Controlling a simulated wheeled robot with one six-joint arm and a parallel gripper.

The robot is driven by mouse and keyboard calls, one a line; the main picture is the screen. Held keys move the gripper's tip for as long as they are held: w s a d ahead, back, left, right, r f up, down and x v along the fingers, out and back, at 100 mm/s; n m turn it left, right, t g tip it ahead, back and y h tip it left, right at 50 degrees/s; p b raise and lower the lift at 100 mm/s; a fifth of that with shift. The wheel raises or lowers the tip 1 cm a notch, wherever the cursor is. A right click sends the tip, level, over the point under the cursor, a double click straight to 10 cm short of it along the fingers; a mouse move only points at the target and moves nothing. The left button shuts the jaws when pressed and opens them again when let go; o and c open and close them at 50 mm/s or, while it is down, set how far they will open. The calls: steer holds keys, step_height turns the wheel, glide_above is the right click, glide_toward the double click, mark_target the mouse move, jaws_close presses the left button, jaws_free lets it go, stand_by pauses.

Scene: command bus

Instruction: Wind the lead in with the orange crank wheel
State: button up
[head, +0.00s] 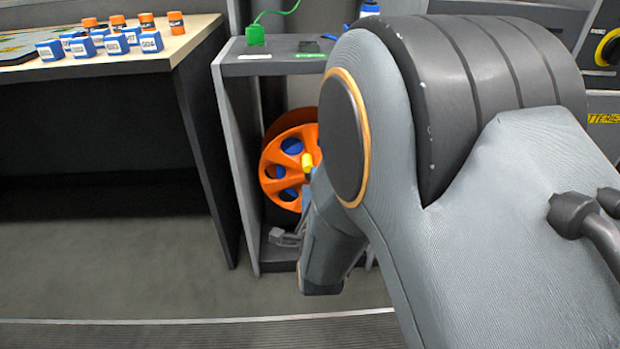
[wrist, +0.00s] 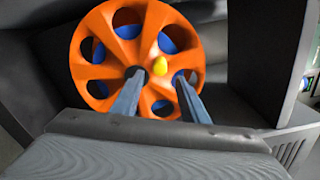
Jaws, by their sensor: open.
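The orange crank wheel (head: 280,168) stands upright inside a grey open-fronted cabinet, with blue showing through its round holes. A yellow knob (head: 307,162) sticks out of its face. In the wrist view the wheel (wrist: 110,55) fills the upper middle, and the yellow knob (wrist: 164,69) shows between and beyond my fingertips. My gripper (wrist: 158,82) is open in front of the wheel and holds nothing. I cannot tell how far the fingertips are from the knob. A green lead (head: 277,13) rises from a green block (head: 255,36) on the cabinet top. My arm hides the cabinet's right part.
The grey cabinet (head: 228,130) has side walls close around the wheel. A table (head: 195,38) at left bears several blue blocks (head: 113,43) and orange cylinders (head: 176,22). A small grey object (head: 285,237) lies at the cabinet's bottom. The floor (head: 110,270) at front left is clear.

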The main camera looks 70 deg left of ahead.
mark_target(308, 169)
steer(key=n+b, duration=0.1)
steer(key=n, duration=0.6)
steer(key=n+b, duration=0.1)
steer(key=n, duration=0.6)
steer(key=a+n+b, duration=0.1)
steer(key=n+b, duration=0.1)
steer(key=n, duration=0.4)
steer(key=shift+n, duration=0.4)
steer(key=b+x, duration=0.2)
steer(key=x, duration=0.5)
steer(key=shift+b, duration=0.3)
steer(key=shift+s, duration=0.1)
jaws_close()
